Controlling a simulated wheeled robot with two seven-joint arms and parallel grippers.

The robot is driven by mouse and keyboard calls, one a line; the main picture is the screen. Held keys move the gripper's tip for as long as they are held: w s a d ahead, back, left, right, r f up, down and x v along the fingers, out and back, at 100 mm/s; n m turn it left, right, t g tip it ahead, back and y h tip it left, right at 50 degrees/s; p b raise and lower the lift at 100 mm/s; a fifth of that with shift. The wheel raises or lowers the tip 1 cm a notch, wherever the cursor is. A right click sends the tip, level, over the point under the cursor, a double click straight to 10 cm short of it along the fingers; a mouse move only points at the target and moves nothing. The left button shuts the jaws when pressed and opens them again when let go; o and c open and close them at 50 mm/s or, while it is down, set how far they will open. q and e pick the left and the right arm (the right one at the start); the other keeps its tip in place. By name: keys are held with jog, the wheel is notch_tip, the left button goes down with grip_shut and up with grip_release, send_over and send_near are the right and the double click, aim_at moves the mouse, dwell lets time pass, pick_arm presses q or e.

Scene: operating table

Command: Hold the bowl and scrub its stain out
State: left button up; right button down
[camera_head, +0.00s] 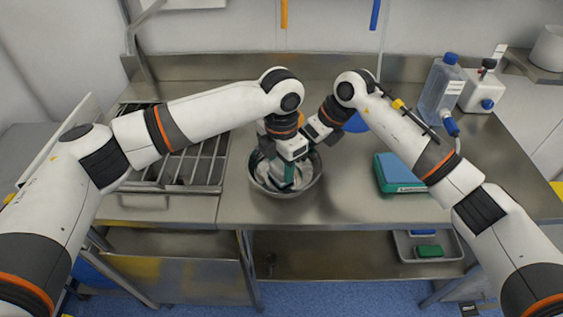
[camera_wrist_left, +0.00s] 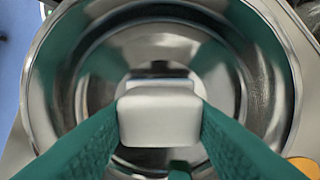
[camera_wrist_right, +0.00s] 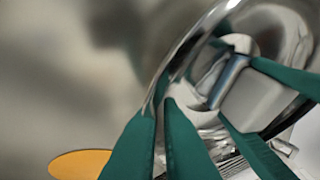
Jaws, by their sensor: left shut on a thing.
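A shiny metal bowl (camera_head: 311,182) stands on the steel counter, and its inside fills the left wrist view (camera_wrist_left: 85,75). My left gripper (camera_head: 285,174) points down into the bowl. Its green fingers are shut on a pale block-shaped scrubber (camera_wrist_left: 160,115), which also shows in the right wrist view (camera_wrist_right: 258,98). My right gripper (camera_wrist_right: 160,125) is at the bowl's rim, with one finger on each side of the wall, shut on it. In the head view the right fingertips are mostly hidden. I cannot make out a stain; the scrubber and fingers cover the bowl's centre.
A wire rack (camera_head: 198,172) lies left of the bowl. A teal box (camera_head: 397,173) lies to the right, and bottles (camera_head: 440,90) stand at the back right. An orange disc (camera_wrist_right: 78,164) and a blue one (camera_head: 356,123) lie behind the bowl. The counter's front is clear.

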pick_arm(q)
jog(key=shift+f, duration=0.2)
jog(key=shift+s+d, duration=0.45)
jog(key=shift+d, duration=0.05)
jog(key=shift+w+a, duration=0.1)
jog(key=shift+w+a, duration=0.7)
jog(key=shift+a, duration=0.15)
jog(key=shift+s+d, duration=0.1)
jog(key=shift+d, duration=0.05)
